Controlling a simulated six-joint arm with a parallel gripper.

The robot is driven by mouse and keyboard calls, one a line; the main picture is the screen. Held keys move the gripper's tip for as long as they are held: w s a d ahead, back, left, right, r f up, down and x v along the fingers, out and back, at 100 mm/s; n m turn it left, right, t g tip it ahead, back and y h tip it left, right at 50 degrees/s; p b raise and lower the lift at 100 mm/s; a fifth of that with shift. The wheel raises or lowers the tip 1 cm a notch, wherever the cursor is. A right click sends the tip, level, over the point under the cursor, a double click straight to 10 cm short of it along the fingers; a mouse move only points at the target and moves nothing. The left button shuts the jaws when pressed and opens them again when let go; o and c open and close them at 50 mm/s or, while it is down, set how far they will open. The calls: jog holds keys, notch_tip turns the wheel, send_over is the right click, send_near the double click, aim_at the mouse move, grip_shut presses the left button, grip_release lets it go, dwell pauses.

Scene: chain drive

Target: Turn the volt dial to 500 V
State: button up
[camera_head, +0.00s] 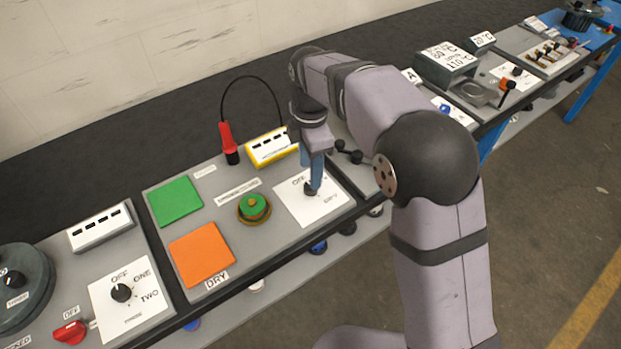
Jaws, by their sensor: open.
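A small black dial (310,190) sits on a white plate (323,208) at the right end of the middle grey panel. The plate carries an OFF label at its upper left; its other labels are partly covered or too small to read. I take this as the volt dial, but no 500 V mark is legible. My gripper (316,182) points down with its blue fingers open, right at the dial. The fingers overlap the dial in this view. I cannot tell if they touch it, nor where its pointer stands.
A red probe (229,143) with a black cable and a yellow-edged display box (271,146) stand behind. A green button (254,207), green pad (175,201) and orange pad (202,254) lie to the left. Another dial (121,292), marked OFF, ONE, TWO, is at lower left.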

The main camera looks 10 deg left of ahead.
jog(key=shift+f+p, duration=0.35)
jog(key=shift+f, duration=2.1)
jog(key=c, duration=1.1)
jog(key=shift+o, duration=0.2)
